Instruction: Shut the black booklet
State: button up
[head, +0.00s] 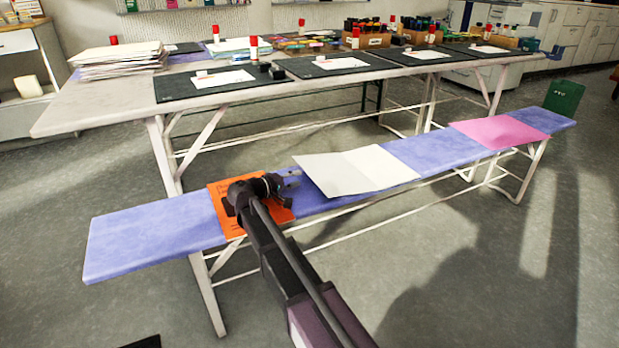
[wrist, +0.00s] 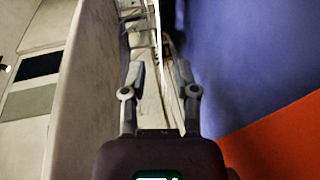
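An open booklet (head: 355,170) lies on the narrow blue-topped bench (head: 150,235) in the head view. Its pale inside pages face up and its left leaf looks slightly raised. No black cover shows, so I cannot confirm its colour. My gripper (head: 296,180) is low over the bench, just left of the booklet's left edge and beside an orange booklet (head: 229,218). In the wrist view, the fingers of my gripper (wrist: 160,82) are apart, with a gap between them. Pale strips show beyond the gap; I cannot tell whether they are the booklet's leaf.
The orange booklet lies partly under my arm. A long table (head: 95,105) with black mats and paper stacks runs behind.

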aim_at(309, 174)
jog(key=shift+b+x, duration=0.4)
jog(key=shift+x, duration=2.65)
grip_shut()
